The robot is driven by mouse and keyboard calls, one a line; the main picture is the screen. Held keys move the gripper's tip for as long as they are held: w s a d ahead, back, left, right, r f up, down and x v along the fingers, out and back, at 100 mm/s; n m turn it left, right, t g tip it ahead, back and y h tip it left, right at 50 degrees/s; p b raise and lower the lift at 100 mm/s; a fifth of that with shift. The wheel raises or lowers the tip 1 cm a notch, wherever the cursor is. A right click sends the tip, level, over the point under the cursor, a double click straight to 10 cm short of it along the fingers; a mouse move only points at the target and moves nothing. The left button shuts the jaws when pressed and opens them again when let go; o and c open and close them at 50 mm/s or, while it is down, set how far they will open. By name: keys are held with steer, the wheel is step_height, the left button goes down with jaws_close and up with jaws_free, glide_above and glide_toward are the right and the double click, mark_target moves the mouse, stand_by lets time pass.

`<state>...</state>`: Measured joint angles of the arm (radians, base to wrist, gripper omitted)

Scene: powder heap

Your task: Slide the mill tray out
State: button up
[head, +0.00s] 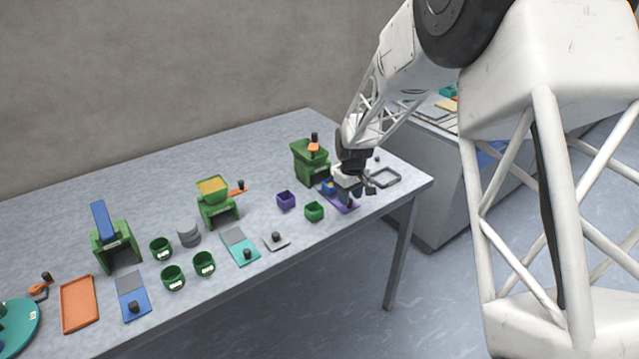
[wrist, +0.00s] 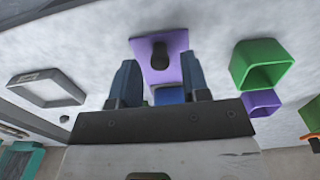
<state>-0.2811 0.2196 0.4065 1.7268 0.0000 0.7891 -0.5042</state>
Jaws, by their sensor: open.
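The mill (head: 310,163) is a green stand with a hopper and an orange crank, in the right part of the table in the head view. A flat purple tray (head: 344,206) lies at its front right, partly hidden by my gripper. In the wrist view the purple tray (wrist: 178,42) shows a black knob (wrist: 160,55) standing on it. My gripper (head: 357,195) is over the tray, its blue fingers (wrist: 160,80) apart on either side of the knob in the picture. Nothing shows held. A small blue piece (wrist: 170,95) shows between the fingers, partly hidden.
A green cup (head: 314,211) and a purple cup (head: 286,200) stand left of the tray. A grey frame (head: 384,178) lies to the right, near the table edge. Another green mill (head: 216,203), a teal tray (head: 240,247) and several green cups (head: 173,278) are farther left.

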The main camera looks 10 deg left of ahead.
steer(key=shift+r, duration=2.9)
steer(key=shift+s+d+r, duration=0.3)
steer(key=shift+r, duration=0.05)
steer(key=s+d+r+m+t, duration=0.1)
steer(key=s+d+r+m, duration=0.1)
steer(key=s+d+r, duration=0.65)
steer(key=s+d+r+m, duration=0.3)
steer(key=s+d+r, duration=0.25)
steer(key=s, duration=0.65)
steer(key=s+d+r+m, duration=0.1)
steer(key=s+d, duration=0.3)
steer(key=s, duration=0.8)
steer(key=s+d+m+t, duration=0.1)
steer(key=s+d+m, duration=0.2)
steer(key=s, duration=1)
steer(key=shift+d+r+t, duration=0.3)
steer(key=shift+d+r, duration=0.05)
